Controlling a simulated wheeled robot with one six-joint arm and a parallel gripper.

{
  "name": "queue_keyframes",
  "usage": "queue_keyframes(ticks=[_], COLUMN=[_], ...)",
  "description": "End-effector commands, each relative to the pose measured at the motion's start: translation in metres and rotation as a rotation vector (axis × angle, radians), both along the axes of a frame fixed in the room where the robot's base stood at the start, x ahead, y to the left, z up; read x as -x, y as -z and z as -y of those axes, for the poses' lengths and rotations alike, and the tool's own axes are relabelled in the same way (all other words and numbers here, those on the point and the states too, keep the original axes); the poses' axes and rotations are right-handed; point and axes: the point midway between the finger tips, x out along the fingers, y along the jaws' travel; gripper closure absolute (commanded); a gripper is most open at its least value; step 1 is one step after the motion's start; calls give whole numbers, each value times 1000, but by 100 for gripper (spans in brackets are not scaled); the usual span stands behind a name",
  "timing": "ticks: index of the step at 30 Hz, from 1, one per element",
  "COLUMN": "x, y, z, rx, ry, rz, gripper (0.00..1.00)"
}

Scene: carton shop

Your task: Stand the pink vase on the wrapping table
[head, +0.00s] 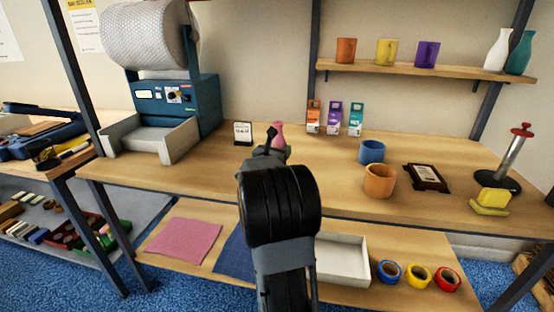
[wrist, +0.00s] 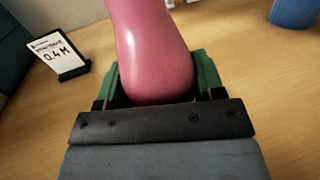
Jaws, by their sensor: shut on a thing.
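The pink vase (wrist: 152,50) fills the middle of the wrist view, between the two green-padded fingers of my gripper (wrist: 153,88). My gripper is shut on it. In the head view only the upper part of the pink vase (head: 277,133) shows, beyond my gripper (head: 268,150); my arm hides the rest. The vase looks close to upright over the wooden wrapping table (head: 230,182). I cannot tell whether its base touches the tabletop.
A small sign (head: 243,133) stands left of the vase. Small cartons (head: 334,118), a blue cup (head: 371,151), an orange cup (head: 379,180) and a dark frame (head: 427,177) are to the right. A bubble-wrap machine (head: 175,97) stands at left. Bare tabletop lies around the vase.

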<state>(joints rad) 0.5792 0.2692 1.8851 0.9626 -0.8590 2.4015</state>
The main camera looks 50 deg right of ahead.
Motion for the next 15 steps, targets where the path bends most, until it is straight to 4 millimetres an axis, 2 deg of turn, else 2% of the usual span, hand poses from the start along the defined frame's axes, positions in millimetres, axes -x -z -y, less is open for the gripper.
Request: queue_keyframes(ticks=[3,9,15], x=[-6,-4,-4], y=[9,34,35], z=[0,0,0], rx=[-1,-1,1], ry=[-1,-1,-1], rz=[-3,-3,0], gripper=[67,67,67])
